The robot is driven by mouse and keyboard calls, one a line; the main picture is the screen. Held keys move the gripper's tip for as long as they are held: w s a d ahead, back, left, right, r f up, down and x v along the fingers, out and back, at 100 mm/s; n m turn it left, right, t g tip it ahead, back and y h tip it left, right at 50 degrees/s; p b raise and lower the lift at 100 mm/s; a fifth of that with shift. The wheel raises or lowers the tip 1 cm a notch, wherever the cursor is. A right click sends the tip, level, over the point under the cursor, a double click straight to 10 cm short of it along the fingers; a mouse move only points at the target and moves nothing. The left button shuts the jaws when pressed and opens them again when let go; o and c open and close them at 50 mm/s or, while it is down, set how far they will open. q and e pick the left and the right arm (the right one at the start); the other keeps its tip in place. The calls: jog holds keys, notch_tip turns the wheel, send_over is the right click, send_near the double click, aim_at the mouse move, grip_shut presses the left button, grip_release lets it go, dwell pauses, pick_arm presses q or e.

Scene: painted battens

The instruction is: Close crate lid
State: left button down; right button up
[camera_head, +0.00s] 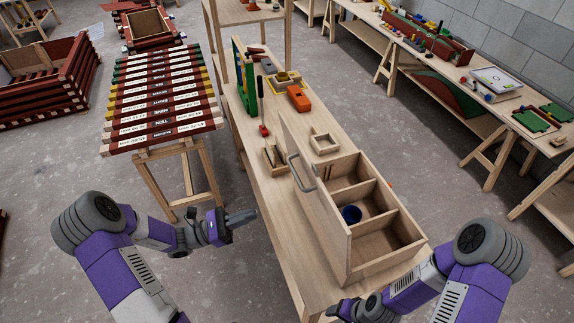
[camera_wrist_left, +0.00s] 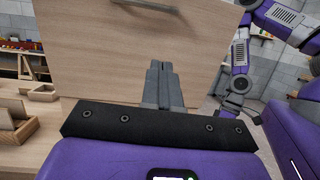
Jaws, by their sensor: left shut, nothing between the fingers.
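The wooden crate (camera_head: 385,243) stands on the bench, with its inside divided into compartments. Its lid (camera_head: 323,215) is open and stands steeply on the crate's left side, with a grey handle (camera_head: 302,173) on its outer face. My left gripper (camera_head: 252,215) is shut and empty, to the left of the lid. In the left wrist view its fingers (camera_wrist_left: 164,66) point at the lid's face (camera_wrist_left: 90,60), below the handle (camera_wrist_left: 155,6); contact cannot be told. My right gripper (camera_head: 332,309) is low, in front of the crate; its fingers are unclear.
On the bench (camera_head: 268,205) behind the crate are a small open box (camera_head: 325,143), an orange block (camera_head: 298,98), a red tool (camera_head: 263,128) and a wooden holder (camera_head: 275,158). Painted battens (camera_head: 160,100) lie on a trestle at left. Floor between is clear.

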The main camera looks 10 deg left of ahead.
pick_arm(q)
jog(key=w+d+r+t+p, duration=0.1)
jog(key=w+d+r+p, duration=0.1)
jog(key=w+d+r, duration=0.5)
jog(key=shift+w+d+r+n+t+p, duration=0.4)
jog(key=shift+w+d, duration=0.15)
jog(key=shift+d, duration=0.25)
